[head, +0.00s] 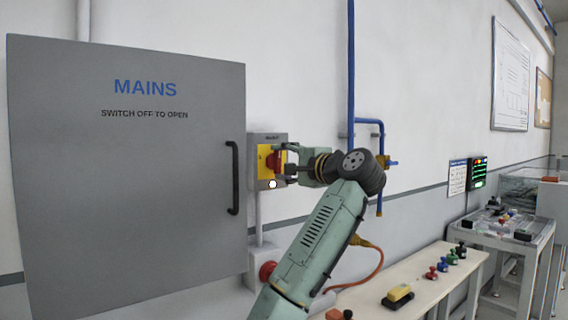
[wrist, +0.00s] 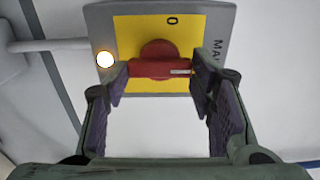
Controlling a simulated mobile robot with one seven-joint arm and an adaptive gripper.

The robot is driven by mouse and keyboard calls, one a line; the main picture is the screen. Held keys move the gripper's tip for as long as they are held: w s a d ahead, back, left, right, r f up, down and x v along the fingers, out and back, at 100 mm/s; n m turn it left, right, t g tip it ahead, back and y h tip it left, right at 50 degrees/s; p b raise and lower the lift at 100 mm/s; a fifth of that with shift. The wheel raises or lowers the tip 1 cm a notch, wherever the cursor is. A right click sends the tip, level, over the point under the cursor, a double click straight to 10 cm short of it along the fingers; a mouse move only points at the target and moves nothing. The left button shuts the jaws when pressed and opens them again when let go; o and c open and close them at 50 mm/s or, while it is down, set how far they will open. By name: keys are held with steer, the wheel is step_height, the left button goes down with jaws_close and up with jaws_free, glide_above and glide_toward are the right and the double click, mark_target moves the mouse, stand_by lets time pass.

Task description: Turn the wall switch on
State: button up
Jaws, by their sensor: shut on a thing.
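The wall switch is a grey box (head: 282,141) with a yellow plate (head: 264,150) and a red rotary handle (head: 272,163), on the wall right of the grey cabinet. In the wrist view the red handle (wrist: 160,62) lies crosswise between my fingers. Its white mark points right, toward the partly hidden lettering; a "0" stands above it on the yellow plate (wrist: 130,28). A white lamp (wrist: 105,60) glows on the box; it also shows in the head view (head: 273,184). My gripper (head: 287,166) is shut on the red handle; the fingertips (wrist: 160,72) hold its two ends.
The grey cabinet (head: 120,210) reads "MAINS, SWITCH OFF TO OPEN" and has a black handle (head: 234,178) near the switch. A red button (head: 267,271) sits below. Blue pipes (head: 351,70) run right of the switch. A bench (head: 440,287) with small objects stands lower right.

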steer(key=o, duration=1.2)
steer(key=shift+c, duration=0.2)
steer(key=shift+d, duration=0.1)
steer(key=v, duration=1.2)
steer(key=shift+s, duration=0.1)
